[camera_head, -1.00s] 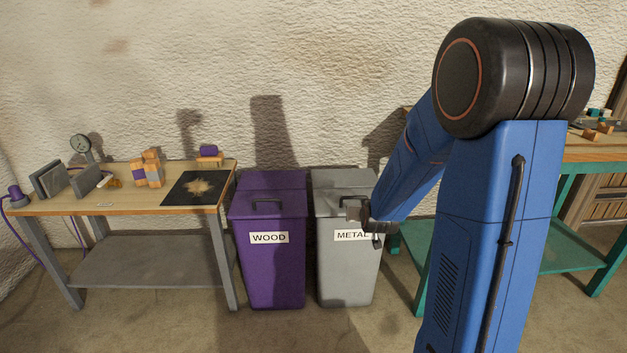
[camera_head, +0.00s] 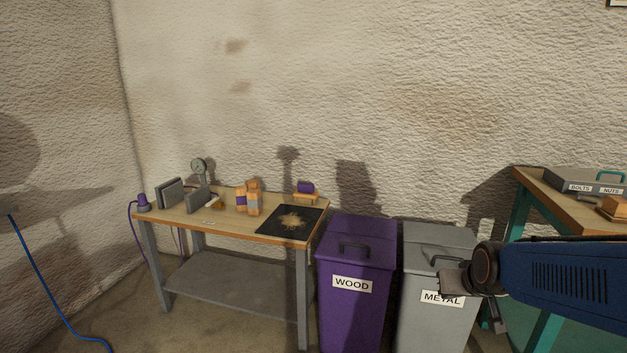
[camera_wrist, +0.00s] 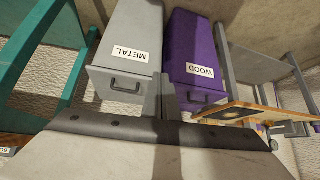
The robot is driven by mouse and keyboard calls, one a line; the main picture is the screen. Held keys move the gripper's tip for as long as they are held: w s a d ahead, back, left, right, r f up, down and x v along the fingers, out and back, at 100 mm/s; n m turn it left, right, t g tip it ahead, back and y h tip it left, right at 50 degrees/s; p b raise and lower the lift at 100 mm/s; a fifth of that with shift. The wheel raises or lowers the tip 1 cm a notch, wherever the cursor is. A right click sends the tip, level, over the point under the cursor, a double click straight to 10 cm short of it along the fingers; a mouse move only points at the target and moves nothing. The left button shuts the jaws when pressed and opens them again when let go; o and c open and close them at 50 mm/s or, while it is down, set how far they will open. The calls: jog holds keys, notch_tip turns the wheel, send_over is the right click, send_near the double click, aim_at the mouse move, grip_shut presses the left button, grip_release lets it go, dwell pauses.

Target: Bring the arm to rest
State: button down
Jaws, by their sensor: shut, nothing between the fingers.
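My blue arm reaches in from the right edge of the head view. My gripper (camera_head: 456,283), a grey piece at the arm's left end, shows in front of the grey METAL bin (camera_head: 428,310). In the wrist view my gripper (camera_wrist: 168,88) is shut, with nothing between its fingers. The METAL bin (camera_wrist: 131,38) and the purple WOOD bin (camera_wrist: 188,45) show beyond it there. I cannot tell the gap between the gripper and the bin.
The lidded WOOD bin (camera_head: 356,300) stands between the METAL bin and a workbench (camera_head: 180,222) holding a black mat (camera_head: 270,225) and wooden blocks (camera_head: 253,198). A teal-legged bench (camera_head: 540,200) with a BOLTS and NUTS tray (camera_head: 575,180) is at right. A blue cable (camera_head: 45,300) is at left.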

jog(key=s+a+r+g, duration=0.1)
jog(key=s+a, duration=0.1)
jog(key=s, duration=0.8)
jog(key=s+a+r+n+g, duration=0.1)
jog(key=s+a+g, duration=0.1)
jog(key=s, duration=0.8)
jog(key=shift+s+r+y, duration=0.3)
jog(key=shift+s+r, duration=0.1)
